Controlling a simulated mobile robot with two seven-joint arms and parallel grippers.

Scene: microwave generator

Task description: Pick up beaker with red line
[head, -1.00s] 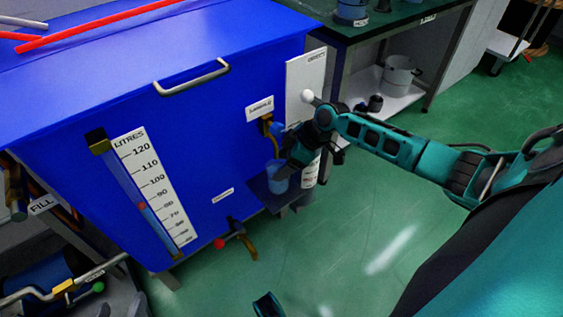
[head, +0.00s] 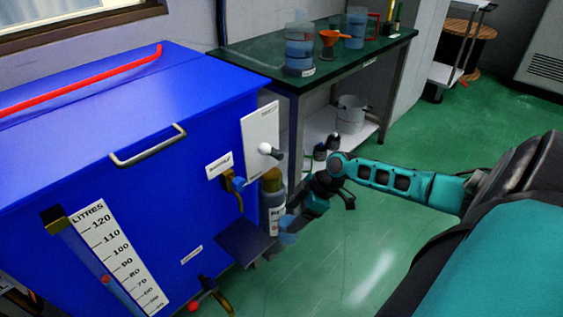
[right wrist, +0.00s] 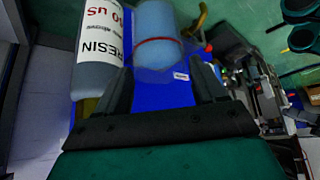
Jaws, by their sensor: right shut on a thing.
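The beaker with the red line (right wrist: 157,38) is pale blue and see-through, with a red band around it in the right wrist view. In the head view the same beaker (head: 288,229) shows small at the tip of my right gripper (head: 298,213). The fingers of my right gripper (right wrist: 160,95) are shut on the beaker, which is apart from the small dark blue shelf (head: 243,243) on the tank's front. My left gripper is in neither current view.
A resin bottle (head: 272,203) stands close behind the beaker, beside the blue tank (head: 130,205). A brass tap (head: 237,182) sticks out above the small shelf. A green-topped table (head: 345,65) holds beakers and an orange funnel (head: 330,38). The green floor (head: 350,245) is clear.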

